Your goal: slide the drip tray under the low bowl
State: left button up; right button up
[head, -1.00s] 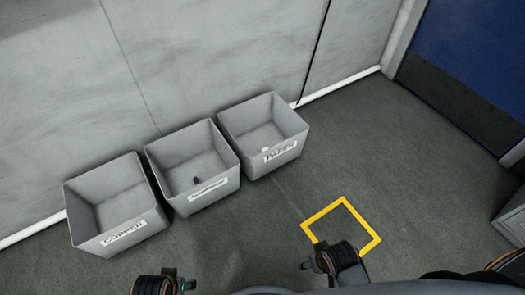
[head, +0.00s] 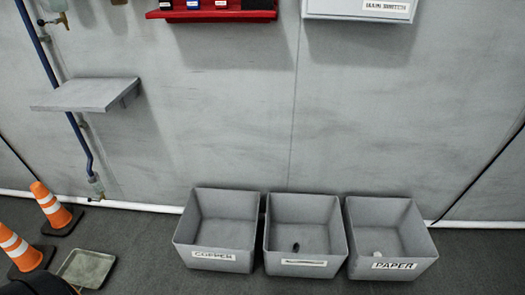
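A shallow grey tray (head: 86,268), which looks like the drip tray, lies on the floor at the lower left, beside two cones. I cannot make out a low bowl in this view. Neither of my grippers shows in the head view now.
Two orange cones (head: 50,205) (head: 18,250) stand left of the tray. Three grey bins, copper (head: 215,261), one unreadable (head: 297,268) and paper (head: 398,270), line the wall. A grey shelf (head: 85,95), a red rack (head: 212,14) and a white box (head: 340,8) are on the wall.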

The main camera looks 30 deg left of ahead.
aim_at(84, 268)
jog(key=u, duration=2.6)
